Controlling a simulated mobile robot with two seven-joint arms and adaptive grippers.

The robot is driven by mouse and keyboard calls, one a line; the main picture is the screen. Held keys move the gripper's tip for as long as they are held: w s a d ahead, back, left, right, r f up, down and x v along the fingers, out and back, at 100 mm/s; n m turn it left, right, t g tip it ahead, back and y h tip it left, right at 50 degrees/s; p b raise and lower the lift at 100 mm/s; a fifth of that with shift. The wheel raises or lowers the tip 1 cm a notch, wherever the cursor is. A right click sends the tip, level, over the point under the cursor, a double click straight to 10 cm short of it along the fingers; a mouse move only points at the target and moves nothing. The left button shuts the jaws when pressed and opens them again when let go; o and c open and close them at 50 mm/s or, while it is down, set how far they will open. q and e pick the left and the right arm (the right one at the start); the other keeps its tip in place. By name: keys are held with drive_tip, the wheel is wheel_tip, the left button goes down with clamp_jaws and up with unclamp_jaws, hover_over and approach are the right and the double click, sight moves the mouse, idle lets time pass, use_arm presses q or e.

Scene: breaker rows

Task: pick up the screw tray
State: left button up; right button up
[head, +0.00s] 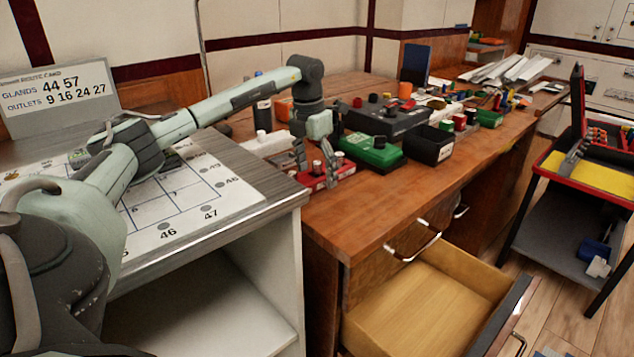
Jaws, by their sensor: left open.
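My left gripper (314,162) hangs fingers down at the left front corner of the wooden bench, with its fingers apart. Just below and between the fingers is a small red tray (346,169) holding small pieces, which looks like the screw tray. The fingers partly hide it, and I cannot tell whether they touch it. It lies close to the bench's front edge. My right gripper does not show.
A green case (371,151) and an open black box (428,145) stand right of the red tray. A dark case (386,119) lies behind. A drawer (430,305) is open below. A numbered panel (215,192) lies left. A tool cart (590,180) stands right.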

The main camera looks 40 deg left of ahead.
use_arm(q)
drive_tip(key=shift+r, duration=0.1)
drive_tip(key=c, duration=1.4)
drive_tip(key=shift+c, duration=0.2)
